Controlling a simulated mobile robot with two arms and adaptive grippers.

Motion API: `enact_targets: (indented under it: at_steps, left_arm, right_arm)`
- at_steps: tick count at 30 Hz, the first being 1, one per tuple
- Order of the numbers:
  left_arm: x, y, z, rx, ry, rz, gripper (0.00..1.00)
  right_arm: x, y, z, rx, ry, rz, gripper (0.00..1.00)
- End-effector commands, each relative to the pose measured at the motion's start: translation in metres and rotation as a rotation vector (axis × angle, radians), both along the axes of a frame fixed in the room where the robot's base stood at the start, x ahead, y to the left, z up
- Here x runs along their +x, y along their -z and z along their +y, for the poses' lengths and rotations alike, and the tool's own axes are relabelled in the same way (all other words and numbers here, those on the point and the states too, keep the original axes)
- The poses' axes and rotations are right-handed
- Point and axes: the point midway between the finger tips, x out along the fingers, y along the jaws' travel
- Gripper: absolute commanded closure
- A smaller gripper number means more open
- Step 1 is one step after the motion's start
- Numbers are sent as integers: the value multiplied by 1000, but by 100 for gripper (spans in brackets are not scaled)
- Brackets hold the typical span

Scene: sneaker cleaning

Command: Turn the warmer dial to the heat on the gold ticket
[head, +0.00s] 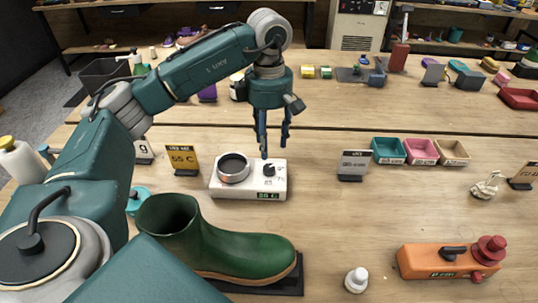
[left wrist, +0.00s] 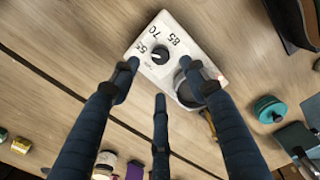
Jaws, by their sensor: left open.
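The warmer (head: 220,191) is a white box with a round metal cup, a small black dial (head: 269,170) and a lit green display. In the left wrist view the dial (left wrist: 160,56) shows with the marks 55, 70 and 85 around it; I cannot tell its exact setting. The gold ticket (head: 183,158) stands left of the warmer and seems to read 55 C. My left gripper (head: 272,148) points down just above the dial, fingers spread and empty. In the left wrist view its fingers (left wrist: 160,85) surround the dial's area; contact is not clear. My right gripper is out of view.
A green boot (head: 235,250) stands in front of the warmer on a dark base. A grey ticket (head: 353,163) and small coloured trays (head: 420,150) are to the right. An orange device (head: 440,262) and a white knob-like piece (head: 356,280) lie at front right.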

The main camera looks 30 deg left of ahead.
Motion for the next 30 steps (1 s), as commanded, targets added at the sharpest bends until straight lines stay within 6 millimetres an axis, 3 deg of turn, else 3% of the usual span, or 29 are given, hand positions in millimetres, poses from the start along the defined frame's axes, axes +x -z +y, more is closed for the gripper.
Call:
enact_targets:
  at_steps: [3,9,30]
  left_arm:
    - [1,-19,0,1,-1,-2,55]
    - [0,-33,0,0,0,0,55]
    - [0,-34,0,1,0,0,55]
  right_arm:
    - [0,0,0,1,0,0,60]
    - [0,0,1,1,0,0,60]
    - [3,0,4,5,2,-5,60]
